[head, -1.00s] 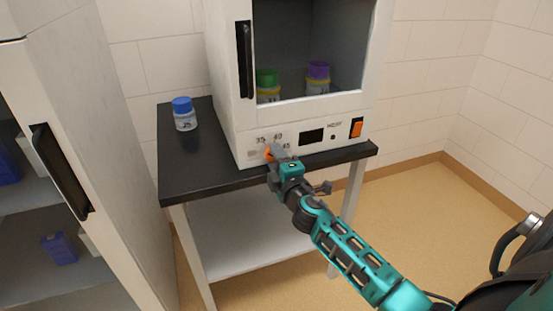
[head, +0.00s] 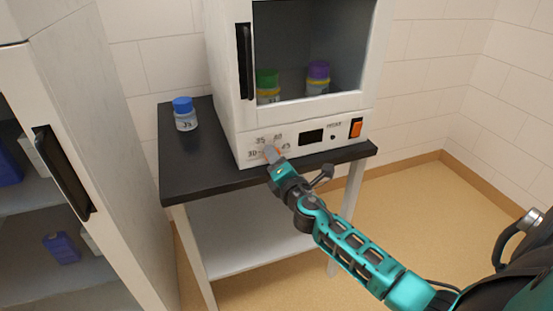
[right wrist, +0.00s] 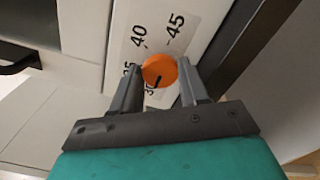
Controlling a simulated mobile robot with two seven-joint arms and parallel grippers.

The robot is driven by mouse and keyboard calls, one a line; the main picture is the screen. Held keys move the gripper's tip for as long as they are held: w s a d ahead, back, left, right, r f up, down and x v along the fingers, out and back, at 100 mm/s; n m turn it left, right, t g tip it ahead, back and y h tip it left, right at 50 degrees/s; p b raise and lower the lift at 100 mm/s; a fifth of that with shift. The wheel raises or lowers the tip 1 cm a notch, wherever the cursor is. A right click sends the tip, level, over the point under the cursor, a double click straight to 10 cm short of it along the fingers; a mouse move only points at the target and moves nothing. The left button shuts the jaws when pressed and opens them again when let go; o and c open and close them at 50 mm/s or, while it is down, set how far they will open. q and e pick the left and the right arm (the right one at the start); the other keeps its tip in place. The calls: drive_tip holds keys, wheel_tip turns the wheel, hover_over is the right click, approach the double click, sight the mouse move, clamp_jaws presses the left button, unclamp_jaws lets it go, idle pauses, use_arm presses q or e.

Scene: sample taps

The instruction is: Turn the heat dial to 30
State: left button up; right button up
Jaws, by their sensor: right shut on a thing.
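The heat dial is a round orange knob (right wrist: 160,70) on the oven's front panel. In the right wrist view its black mark points down-left toward the label 30, which is partly hidden; 40 and 45 are readable, and another number is partly covered by a finger. My right gripper (right wrist: 160,78) has one finger on each side of the dial and is shut on it. In the head view the right gripper (head: 271,154) is at the panel's lower left and mostly hides the dial. My left gripper is not in view.
The white oven (head: 225,90) stands on a black-topped table (head: 190,165). A blue-capped jar (head: 185,114) is at its left. Green-capped (head: 267,85) and purple-capped (head: 318,78) jars stand inside. An orange switch (head: 356,128) is on the panel's right. A white cabinet (head: 85,120) is at left.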

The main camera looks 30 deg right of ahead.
idle(0.4)
drive_tip(key=o, duration=1)
drive_tip(key=v, duration=1.3)
drive_tip(key=shift+d+b, duration=0.1)
drive_tip(key=shift+b, duration=0.2)
drive_tip(key=shift+f, duration=0.1)
